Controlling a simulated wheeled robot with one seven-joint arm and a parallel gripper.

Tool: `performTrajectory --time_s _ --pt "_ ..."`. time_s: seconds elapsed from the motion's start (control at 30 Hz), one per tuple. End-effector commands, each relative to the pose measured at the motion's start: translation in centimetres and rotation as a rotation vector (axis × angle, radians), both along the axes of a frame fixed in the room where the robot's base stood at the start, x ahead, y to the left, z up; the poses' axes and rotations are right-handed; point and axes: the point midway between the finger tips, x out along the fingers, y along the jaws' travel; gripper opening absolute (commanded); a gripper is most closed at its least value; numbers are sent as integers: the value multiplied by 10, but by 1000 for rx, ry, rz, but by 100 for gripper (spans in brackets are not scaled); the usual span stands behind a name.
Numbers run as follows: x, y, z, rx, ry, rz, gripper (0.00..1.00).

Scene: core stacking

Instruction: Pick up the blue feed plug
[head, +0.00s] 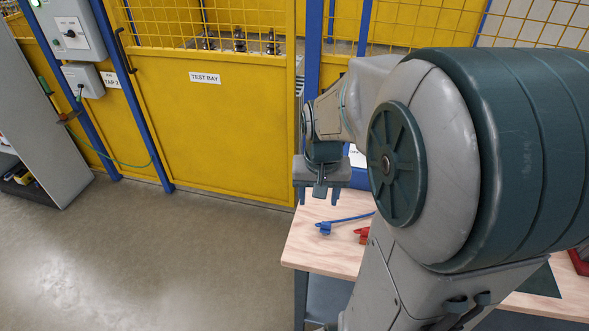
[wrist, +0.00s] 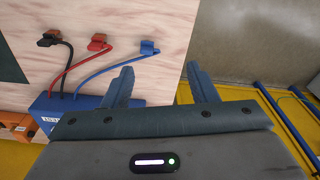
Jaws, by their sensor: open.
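The blue feed plug (head: 324,228) lies on the wooden table near its left edge, with a blue cable running right from it. In the wrist view the blue plug (wrist: 149,47) lies near the table edge, ahead of the fingers and slightly left of the gap between them. My gripper (head: 319,200) is open and empty, above the table and apart from the plug. Both fingers also show in the wrist view (wrist: 160,78). A red plug (head: 362,234) lies to the right of the blue one, partly hidden by my arm.
A black plug (wrist: 48,40) lies beyond the red plug (wrist: 98,42). The cables run to a blue box (wrist: 75,118) on the table (head: 318,258). A yellow fence with a "TEST BAY" panel (head: 205,110) stands behind. Floor (head: 150,260) left of the table is clear.

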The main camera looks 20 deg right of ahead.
Motion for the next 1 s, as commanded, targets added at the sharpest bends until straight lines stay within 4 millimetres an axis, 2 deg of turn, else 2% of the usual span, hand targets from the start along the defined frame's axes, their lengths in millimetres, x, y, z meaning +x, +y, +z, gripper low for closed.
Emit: performTrajectory --time_s 0.03,0.1,0.3,0.47,0.8,1.0 --pt "8 -13 -5 9 24 -47 53" --pt "17 -26 -14 19 44 -100 53" --pt "31 -51 -32 39 78 -195 53" --pt "34 -55 -46 45 87 -213 53" --pt "34 -54 -107 45 88 -211 53" --pt "34 -54 -122 44 85 -211 53"
